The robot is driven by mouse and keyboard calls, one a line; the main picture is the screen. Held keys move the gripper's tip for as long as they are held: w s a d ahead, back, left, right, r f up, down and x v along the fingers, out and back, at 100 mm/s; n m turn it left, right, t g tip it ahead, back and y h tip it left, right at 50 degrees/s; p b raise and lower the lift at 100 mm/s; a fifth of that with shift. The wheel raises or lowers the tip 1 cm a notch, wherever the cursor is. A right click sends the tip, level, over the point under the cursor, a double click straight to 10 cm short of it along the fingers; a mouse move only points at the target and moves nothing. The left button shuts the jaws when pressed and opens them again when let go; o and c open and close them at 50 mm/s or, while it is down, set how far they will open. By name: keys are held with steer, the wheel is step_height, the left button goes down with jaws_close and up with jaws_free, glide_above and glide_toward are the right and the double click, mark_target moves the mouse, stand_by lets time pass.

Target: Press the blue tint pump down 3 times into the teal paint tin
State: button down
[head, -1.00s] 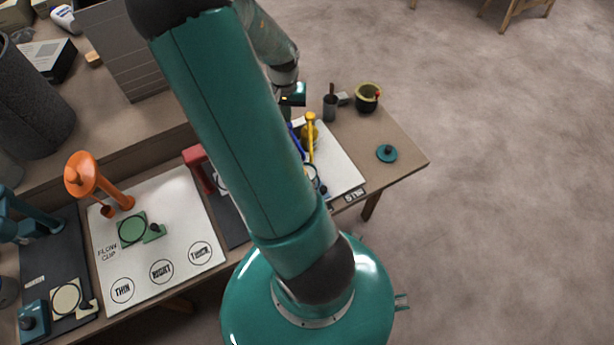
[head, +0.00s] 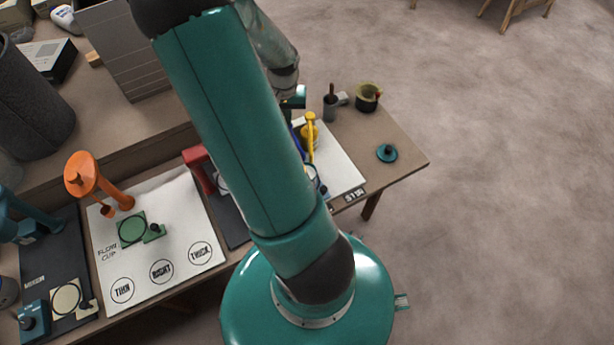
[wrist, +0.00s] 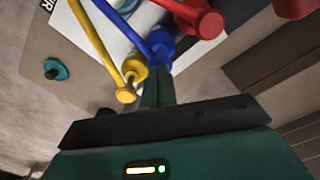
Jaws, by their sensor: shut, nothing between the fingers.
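The blue tint pump (wrist: 158,44) stands in the middle of the wrist view, its round head just beyond my fingertips. My gripper (wrist: 160,82) is shut and empty, right at the blue pump head; I cannot tell whether they touch. In the head view only a sliver of the blue pump (head: 298,138) shows beside my arm. A tin rim (head: 313,170), probably the teal paint tin, shows in part at my arm's edge; the rest is hidden. The teal lid (head: 386,153) lies apart at the table's right end and also shows in the wrist view (wrist: 55,69).
The yellow pump (wrist: 130,78) is close left of my fingers, the red pump (wrist: 205,22) to the right. A dark cup (head: 330,106) and a pot (head: 367,97) stand at the back right. Bare table surrounds the lid.

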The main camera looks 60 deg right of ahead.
steer(key=shift+f, duration=0.95)
steer(key=shift+r, duration=1.5)
steer(key=shift+f, duration=0.2)
steer(key=shift+f, duration=1.3)
steer(key=shift+r, duration=1.5)
steer(key=shift+f, duration=0.2)
